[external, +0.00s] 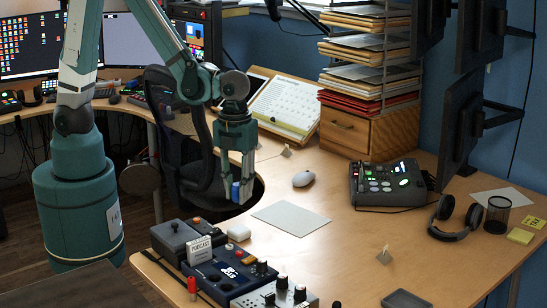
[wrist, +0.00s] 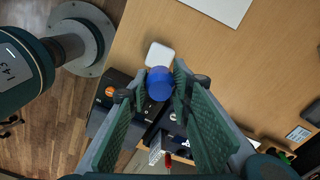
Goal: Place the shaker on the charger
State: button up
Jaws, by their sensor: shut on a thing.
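My gripper (external: 238,172) is shut on a small blue shaker (external: 236,191) and holds it in the air above the front left of the desk. In the wrist view the shaker (wrist: 159,84) sits between the two green fingers. A small white rounded square pad, which looks like the charger (external: 238,232), lies on the desk below it, beside the dark audio units. In the wrist view the charger (wrist: 159,54) shows just beyond the shaker, which overlaps its near edge in the picture. The shaker and the charger are apart in the external view.
Dark audio units (external: 222,272) with knobs and a small podcast sign (external: 200,249) stand close to the charger. A pale sheet (external: 291,218) lies to its right. A mouse (external: 303,179), a control console (external: 386,184) and headphones (external: 455,218) are farther right. The middle of the desk is mostly clear.

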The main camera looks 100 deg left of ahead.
aim_at(237, 184)
jog(key=shift+f+b, duration=0.5)
jog(key=shift+f, duration=1.9)
jog(key=shift+f+b, duration=0.5)
jog(key=shift+f, duration=1.55)
jog(key=shift+f, duration=0.15)
jog(key=o, duration=0.9)
jog(key=shift+c, duration=0.2)
jog(key=shift+r+p, duration=1.3)
jog(key=shift+r, duration=4.85)
